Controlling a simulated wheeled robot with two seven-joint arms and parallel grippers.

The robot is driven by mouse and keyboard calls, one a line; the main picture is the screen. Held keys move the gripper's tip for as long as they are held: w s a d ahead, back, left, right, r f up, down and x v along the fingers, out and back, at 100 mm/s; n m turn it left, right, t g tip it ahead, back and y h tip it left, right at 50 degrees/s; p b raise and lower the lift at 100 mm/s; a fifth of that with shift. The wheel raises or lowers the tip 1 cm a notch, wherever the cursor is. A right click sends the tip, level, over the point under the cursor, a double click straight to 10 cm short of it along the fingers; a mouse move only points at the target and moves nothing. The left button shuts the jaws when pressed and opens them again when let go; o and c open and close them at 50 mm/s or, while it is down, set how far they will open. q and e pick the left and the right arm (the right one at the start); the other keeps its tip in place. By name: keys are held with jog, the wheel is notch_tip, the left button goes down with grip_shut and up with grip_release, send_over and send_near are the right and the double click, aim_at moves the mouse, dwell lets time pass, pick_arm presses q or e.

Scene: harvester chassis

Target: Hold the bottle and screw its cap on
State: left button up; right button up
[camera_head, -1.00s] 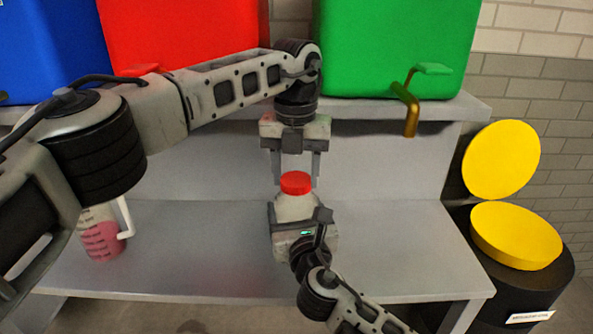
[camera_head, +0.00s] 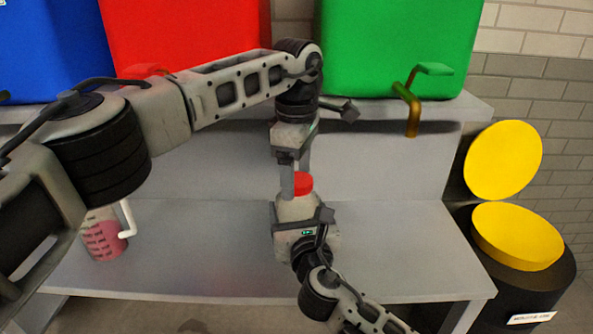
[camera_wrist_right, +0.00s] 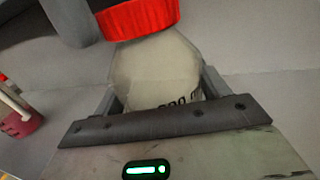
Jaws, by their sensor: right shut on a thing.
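A pale bottle (camera_head: 292,210) with a red cap (camera_head: 303,184) on top stands over the lower grey shelf. My right gripper (camera_head: 305,218) is shut around the bottle's body from the front. In the right wrist view the bottle (camera_wrist_right: 158,72) sits between its jaws, with dark lettering partly hidden, and the red cap (camera_wrist_right: 140,16) is above. My left gripper (camera_head: 296,180) points down at the cap from above, one finger at its front left and the other behind. Whether these fingers touch the cap cannot be told.
A jug with pink liquid (camera_head: 103,240) stands on the shelf (camera_head: 190,270) at the left. Blue, red and green (camera_head: 390,45) containers stand above, with a brass tap (camera_head: 412,110) jutting forward. A black bin with a yellow lid (camera_head: 515,235) is at the right.

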pick_arm(q)
jog(key=shift+r, duration=2.25)
jog(key=shift+c, duration=0.4)
jog(key=n, duration=0.2)
jog(key=r+n, duration=0.1)
jog(key=n, duration=0.5)
jog(key=shift+d+r+n, duration=0.1)
jog(key=shift+r+n, duration=0.3)
jog(key=n, duration=0.4)
jog(key=shift+r, duration=0.4)
jog(key=n, duration=0.4)
jog(key=shift+r+n, duration=0.3)
